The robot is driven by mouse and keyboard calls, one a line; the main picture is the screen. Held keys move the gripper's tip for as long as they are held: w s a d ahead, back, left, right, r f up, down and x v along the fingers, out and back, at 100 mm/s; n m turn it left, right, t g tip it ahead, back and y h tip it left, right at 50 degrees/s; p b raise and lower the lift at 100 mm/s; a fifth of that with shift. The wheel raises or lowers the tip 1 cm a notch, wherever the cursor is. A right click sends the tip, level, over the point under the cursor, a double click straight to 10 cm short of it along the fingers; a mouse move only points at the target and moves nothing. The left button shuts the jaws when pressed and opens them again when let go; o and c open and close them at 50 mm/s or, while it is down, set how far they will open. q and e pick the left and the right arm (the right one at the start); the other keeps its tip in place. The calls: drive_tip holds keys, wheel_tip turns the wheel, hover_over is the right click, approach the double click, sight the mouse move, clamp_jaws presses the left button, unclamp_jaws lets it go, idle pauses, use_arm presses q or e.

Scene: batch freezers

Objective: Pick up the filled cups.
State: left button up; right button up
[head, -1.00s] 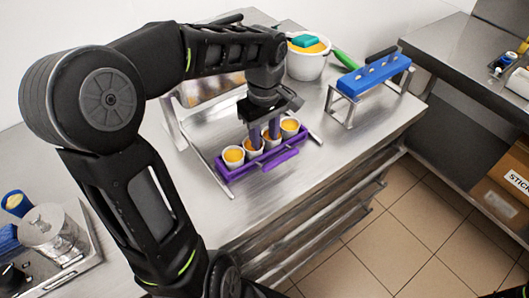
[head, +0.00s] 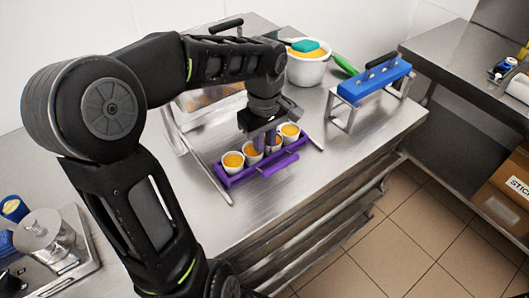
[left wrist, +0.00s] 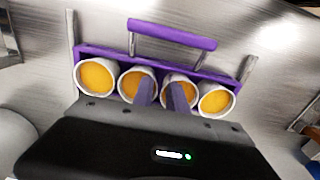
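Several white cups filled with orange-yellow stuff stand in a row in a purple rack (head: 225,182) on the steel table; the leftmost cup (head: 233,161) and the rightmost cup (head: 290,132) show clearly. The rack has a purple handle bar (left wrist: 172,34) along one long side. My left gripper (head: 267,145) is down at the middle cups, fingers pointing downward. In the left wrist view its two fingers (left wrist: 162,96) stand apart in front of the two middle cups, with a narrow gap between them. Whether they touch a cup is unclear. My right gripper is out of view.
A white tub (head: 307,68) with orange contents and a teal tool stands behind. A blue holder (head: 374,78) on a metal stand is to the right. A metal canister (head: 43,232) sits at lower left. Clear steel lies in front of the rack.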

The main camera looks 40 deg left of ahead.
use_arm(q)
clamp_jaws()
idle(1.0)
